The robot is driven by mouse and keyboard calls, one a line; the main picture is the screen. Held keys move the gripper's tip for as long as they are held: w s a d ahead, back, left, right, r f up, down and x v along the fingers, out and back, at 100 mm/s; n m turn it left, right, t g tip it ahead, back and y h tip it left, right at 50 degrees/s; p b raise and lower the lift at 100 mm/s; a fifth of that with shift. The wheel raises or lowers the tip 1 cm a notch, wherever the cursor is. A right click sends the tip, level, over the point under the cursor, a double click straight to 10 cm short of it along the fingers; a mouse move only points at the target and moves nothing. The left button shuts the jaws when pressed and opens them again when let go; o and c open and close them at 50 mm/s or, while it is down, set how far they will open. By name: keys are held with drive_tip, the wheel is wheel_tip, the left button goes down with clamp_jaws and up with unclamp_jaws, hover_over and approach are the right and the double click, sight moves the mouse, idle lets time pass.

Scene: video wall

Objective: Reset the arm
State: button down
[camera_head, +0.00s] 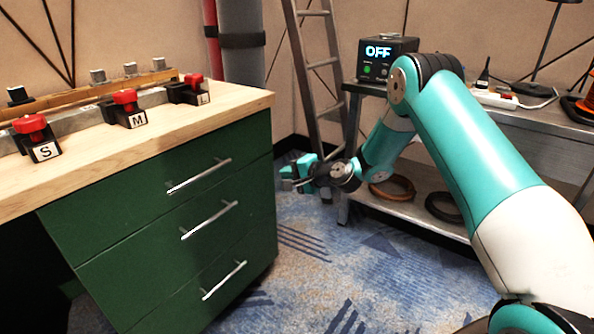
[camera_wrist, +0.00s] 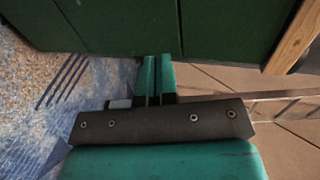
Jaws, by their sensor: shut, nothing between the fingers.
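My arm is teal and white and reaches in from the right in the head view, bent at the elbow. My gripper (camera_head: 297,176) hangs in the open space between the green drawer cabinet (camera_head: 110,252) and the metal shelf, above the carpet. In the wrist view my gripper (camera_wrist: 155,62) shows two teal fingers side by side, shut with nothing between them. The cabinet's green face (camera_wrist: 120,25) is in front of the fingers there. My gripper appears apart from the cabinet in the head view.
On the wooden top (camera_head: 232,97) stand red buttons marked S (camera_head: 32,128), M (camera_head: 127,100) and L (camera_head: 192,84). A box reading OFF (camera_head: 386,60) sits on the metal shelf (camera_head: 525,118). A ladder (camera_head: 318,65) leans behind. Patterned carpet (camera_head: 310,262) lies clear between.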

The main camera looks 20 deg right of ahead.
drive_tip(key=s+a+r+n+g+y, duration=0.1)
drive_tip(key=s+a+r+n+g, duration=0.3)
drive_tip(key=s+a+r+n, duration=0.4)
drive_tip(key=s+a+r+n+g, duration=0.35)
drive_tip(key=s+r, duration=0.25)
drive_tip(key=s, duration=0.5)
drive_tip(key=s+d+r+n+g+h, duration=0.15)
drive_tip(key=s+n, duration=0.25)
drive_tip(key=s, duration=0.9)
drive_tip(key=s+r+n+g+h, duration=0.3)
drive_tip(key=s, duration=0.9)
wheel_tip(320, 180, up, 29)
drive_tip(key=p, duration=2.9)
drive_tip(key=shift+w+p, duration=0.25)
drive_tip(key=shift+p, duration=0.1)
